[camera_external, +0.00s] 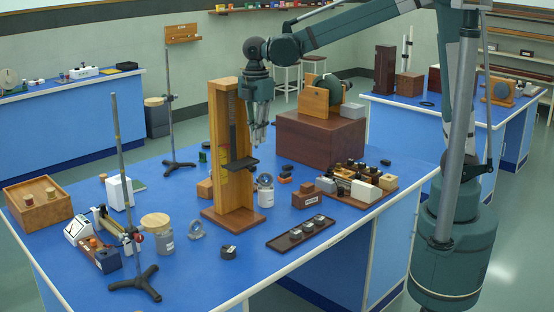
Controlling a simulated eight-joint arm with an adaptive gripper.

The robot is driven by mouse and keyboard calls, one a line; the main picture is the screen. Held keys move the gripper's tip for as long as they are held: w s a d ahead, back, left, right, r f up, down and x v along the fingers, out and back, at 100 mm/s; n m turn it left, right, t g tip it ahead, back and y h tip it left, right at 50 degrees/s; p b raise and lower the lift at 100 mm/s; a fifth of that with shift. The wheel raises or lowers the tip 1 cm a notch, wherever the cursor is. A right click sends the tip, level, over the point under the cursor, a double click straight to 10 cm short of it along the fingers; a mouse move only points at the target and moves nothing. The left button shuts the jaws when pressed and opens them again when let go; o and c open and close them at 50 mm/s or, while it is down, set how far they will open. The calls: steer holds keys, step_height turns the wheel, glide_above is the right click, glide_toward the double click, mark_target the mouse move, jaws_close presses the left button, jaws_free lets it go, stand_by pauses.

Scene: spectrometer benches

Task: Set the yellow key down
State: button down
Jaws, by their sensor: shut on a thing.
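My gripper (257,136) points down above the blue bench, in front of the dark reddish-brown box and to the right of the tall wooden stand in this view. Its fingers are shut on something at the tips. The yellow key is too small or too hidden there to make out. I cannot pick it out anywhere else on the bench either.
The tall wooden stand (222,150) with a small dark shelf is close beside my gripper. The reddish-brown box (318,139) carries a wooden instrument. A glass jar (265,194), a dark tray (282,242) and a crowded wooden tray (381,189) stand nearer. The front middle bench is partly clear.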

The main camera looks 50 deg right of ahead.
steer(key=s+d+f+b, duration=0.1)
steer(key=s+d, duration=0.4)
steer(key=d, duration=0.6)
steer(key=s+d+f+m+b, duration=0.15)
steer(key=s+d, duration=0.35)
steer(key=d, duration=0.6)
steer(key=s+d+f+b, duration=0.1)
steer(key=s+d+f, duration=0.1)
steer(key=s+d, duration=0.65)
steer(key=w+d+f, duration=0.2)
steer(key=w+f, duration=0.1)
steer(key=f, duration=1.5)
steer(key=shift+d+f, duration=0.1)
steer(key=shift+f+b, duration=0.8)
steer(key=shift+f, duration=1.95)
steer(key=shift+f, duration=0.1)
steer(key=shift+f+b, duration=0.55)
steer(key=shift+f, duration=1.45)
steer(key=shift+f, duration=0.2)
